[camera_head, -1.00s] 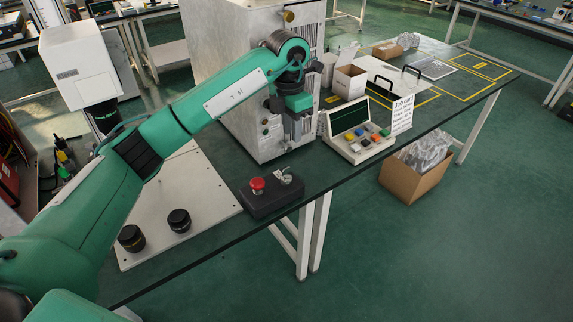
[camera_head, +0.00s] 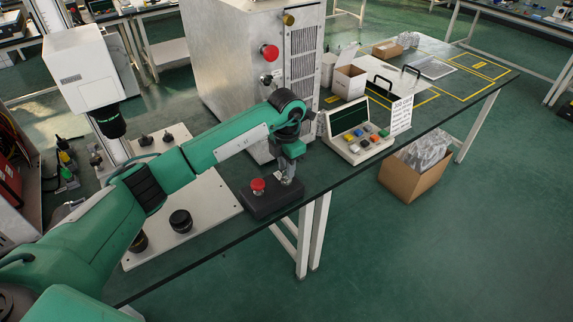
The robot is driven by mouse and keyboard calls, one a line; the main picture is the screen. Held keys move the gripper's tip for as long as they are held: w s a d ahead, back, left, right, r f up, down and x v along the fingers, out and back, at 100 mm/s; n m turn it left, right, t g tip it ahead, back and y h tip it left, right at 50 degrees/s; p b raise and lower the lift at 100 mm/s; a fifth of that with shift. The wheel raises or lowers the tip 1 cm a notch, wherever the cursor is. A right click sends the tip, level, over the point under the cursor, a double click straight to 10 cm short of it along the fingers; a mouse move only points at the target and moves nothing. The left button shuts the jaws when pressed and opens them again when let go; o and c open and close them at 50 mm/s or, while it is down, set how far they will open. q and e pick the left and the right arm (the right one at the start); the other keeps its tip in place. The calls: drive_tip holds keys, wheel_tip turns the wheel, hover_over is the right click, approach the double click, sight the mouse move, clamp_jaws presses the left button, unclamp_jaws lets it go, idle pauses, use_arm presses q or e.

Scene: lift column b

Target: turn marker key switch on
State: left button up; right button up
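A low black control box (camera_head: 262,204) sits on the dark bench top near its front edge. It carries a red mushroom button (camera_head: 258,185) on its left. My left gripper (camera_head: 288,180) points down over the right part of this box, where a silver key switch showed earlier. The gripper now hides that key switch. The fingers look close together and low at the switch, but they are too small to tell whether they are shut on it or only around it. My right gripper is not in view.
A large metal cabinet (camera_head: 235,70) with a red button (camera_head: 269,53) stands behind the arm. A sloped keypad console (camera_head: 357,135) and a sign (camera_head: 401,115) stand to the right. Black round parts (camera_head: 181,221) sit on a pale plate at the left. A cardboard box (camera_head: 415,178) is on the floor.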

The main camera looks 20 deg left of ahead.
use_arm(q)
drive_tip(key=shift+f, duration=0.15)
drive_tip(key=shift+c, duration=0.5)
clamp_jaws()
